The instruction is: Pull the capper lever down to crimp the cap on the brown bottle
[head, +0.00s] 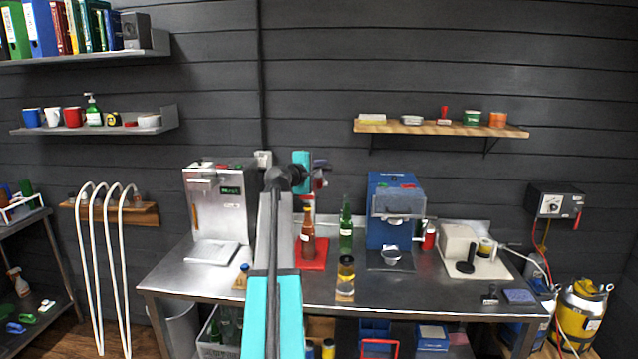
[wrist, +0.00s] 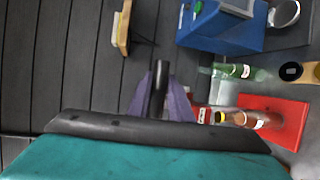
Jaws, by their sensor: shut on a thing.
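The brown bottle (head: 308,236) stands upright on the capper's red base (head: 318,262), just right of my arm in the head view. In the wrist view the brown bottle (wrist: 245,119) and the red base (wrist: 285,108) appear turned sideways, with a yellow cap (wrist: 221,117) at the bottle's neck. My gripper (wrist: 160,95) has purple fingers shut on the black grip of the capper lever (wrist: 161,70). My gripper (head: 320,175) is above the bottle in the head view. My arm hides much of the capper there.
A green bottle (head: 346,226) stands right of the brown one. A blue machine (head: 391,232) is further right, a steel machine (head: 220,205) to the left. A jar with yellow contents (head: 345,280) stands near the steel table's (head: 420,290) front edge.

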